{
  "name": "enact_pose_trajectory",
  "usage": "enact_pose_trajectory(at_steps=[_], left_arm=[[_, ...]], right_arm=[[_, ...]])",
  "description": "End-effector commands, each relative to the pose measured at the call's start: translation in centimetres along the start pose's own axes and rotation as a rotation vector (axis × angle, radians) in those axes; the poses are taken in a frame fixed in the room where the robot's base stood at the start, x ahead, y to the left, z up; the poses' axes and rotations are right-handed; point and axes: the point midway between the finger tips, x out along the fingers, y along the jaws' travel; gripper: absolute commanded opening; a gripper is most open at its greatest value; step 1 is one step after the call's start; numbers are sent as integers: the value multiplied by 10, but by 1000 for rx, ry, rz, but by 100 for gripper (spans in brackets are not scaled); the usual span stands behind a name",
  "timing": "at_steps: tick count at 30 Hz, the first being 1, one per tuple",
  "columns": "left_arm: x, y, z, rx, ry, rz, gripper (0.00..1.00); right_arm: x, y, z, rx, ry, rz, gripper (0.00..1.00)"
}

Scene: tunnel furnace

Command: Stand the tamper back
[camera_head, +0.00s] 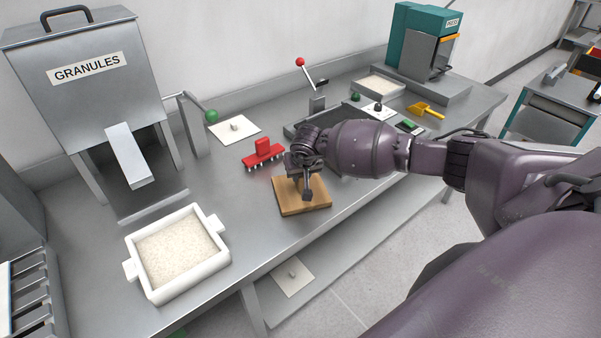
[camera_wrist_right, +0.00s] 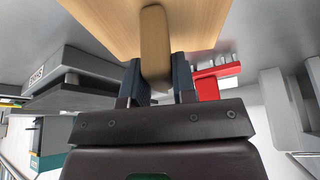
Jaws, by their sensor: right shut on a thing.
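The tamper, a flat wooden board (camera_head: 318,208) with an upright handle, is at the middle of the steel bench, near its front edge. The board looks level; I cannot tell whether it rests on the bench or is just above it. My right gripper (camera_head: 306,190) comes in from the right over the board. In the right wrist view its two fingers (camera_wrist_right: 157,88) are shut on the wooden handle (camera_wrist_right: 155,50), with the board (camera_wrist_right: 200,20) beyond. My left gripper is not in view.
A white box (camera_head: 218,262) of pale granules stands front left, below the granules hopper (camera_head: 80,95). A red toothed tool (camera_head: 263,154) is just behind the tamper. Clear bench lies left of the tamper.

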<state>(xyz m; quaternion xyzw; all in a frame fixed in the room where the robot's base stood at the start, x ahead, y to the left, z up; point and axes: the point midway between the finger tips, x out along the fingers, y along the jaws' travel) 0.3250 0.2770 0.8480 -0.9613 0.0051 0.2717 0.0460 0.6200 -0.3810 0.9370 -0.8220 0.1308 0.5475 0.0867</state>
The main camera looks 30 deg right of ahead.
Motion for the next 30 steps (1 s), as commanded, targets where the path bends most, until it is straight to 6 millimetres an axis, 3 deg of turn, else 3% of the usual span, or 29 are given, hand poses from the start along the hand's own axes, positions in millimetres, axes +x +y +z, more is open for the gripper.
enact_pose_trajectory(at_steps=[5, 6, 10, 22, 30], left_arm=[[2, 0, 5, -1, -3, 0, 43], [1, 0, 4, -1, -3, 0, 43], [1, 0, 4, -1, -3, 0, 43], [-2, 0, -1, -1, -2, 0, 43], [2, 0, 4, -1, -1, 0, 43]], right_arm=[[3, 0, 1, -1, 1, -1, 6], [3, 0, 1, -1, 0, 0, 32], [2, 0, 1, 0, 0, 0, 51], [-2, 0, -1, 1, -1, 0, 51], [-40, 0, -1, -3, 3, 0, 51]])
